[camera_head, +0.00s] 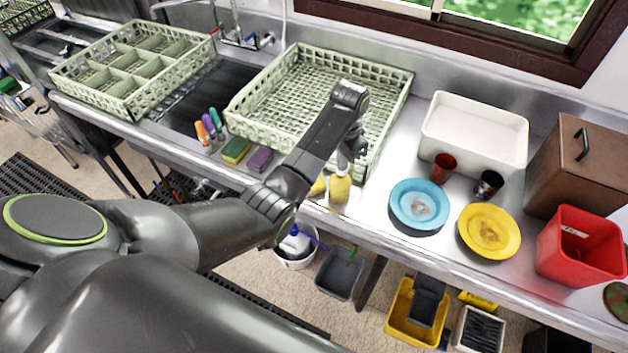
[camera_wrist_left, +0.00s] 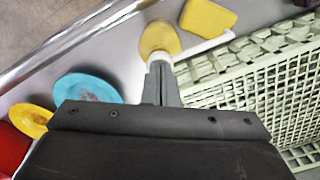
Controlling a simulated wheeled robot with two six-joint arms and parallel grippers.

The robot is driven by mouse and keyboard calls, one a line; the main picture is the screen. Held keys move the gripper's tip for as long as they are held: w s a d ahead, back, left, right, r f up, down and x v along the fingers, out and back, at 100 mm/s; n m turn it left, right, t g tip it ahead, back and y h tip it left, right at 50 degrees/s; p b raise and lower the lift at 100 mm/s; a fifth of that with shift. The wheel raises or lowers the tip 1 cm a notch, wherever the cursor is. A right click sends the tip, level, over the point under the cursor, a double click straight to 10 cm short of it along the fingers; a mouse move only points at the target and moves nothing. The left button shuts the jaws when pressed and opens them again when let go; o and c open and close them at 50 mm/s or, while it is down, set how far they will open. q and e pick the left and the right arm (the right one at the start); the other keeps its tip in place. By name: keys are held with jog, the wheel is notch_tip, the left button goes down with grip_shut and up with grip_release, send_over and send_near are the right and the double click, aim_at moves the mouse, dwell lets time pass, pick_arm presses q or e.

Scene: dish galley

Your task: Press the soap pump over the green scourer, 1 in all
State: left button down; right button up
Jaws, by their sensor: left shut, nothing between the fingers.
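The soap pump (camera_head: 340,189), a yellow bottle with a white top, stands near the counter's front edge. In the left wrist view its yellow body (camera_wrist_left: 157,38) and white spout (camera_wrist_left: 205,47) show just beyond my fingertips. My left gripper (camera_head: 357,150) is shut and empty, pointing down above the pump's top; it also shows in the left wrist view (camera_wrist_left: 160,72). Whether it touches the pump top I cannot tell. A green scourer (camera_head: 236,149) lies left of my arm. A yellow sponge (camera_head: 319,187) lies beside the bottle; it also shows in the left wrist view (camera_wrist_left: 207,18).
A purple sponge (camera_head: 260,160) lies right of the green scourer. A pale green rack (camera_head: 392,98) stands behind the pump. A blue plate (camera_head: 405,217) and a yellow plate (camera_head: 510,232) lie to the right. A red bin (camera_head: 572,262) stands farther right.

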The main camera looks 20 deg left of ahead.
pick_arm(q)
jog(key=shift+s+f, duration=0.1)
jog(key=shift+r+p, duration=0.8)
jog(key=shift+r, duration=0.65)
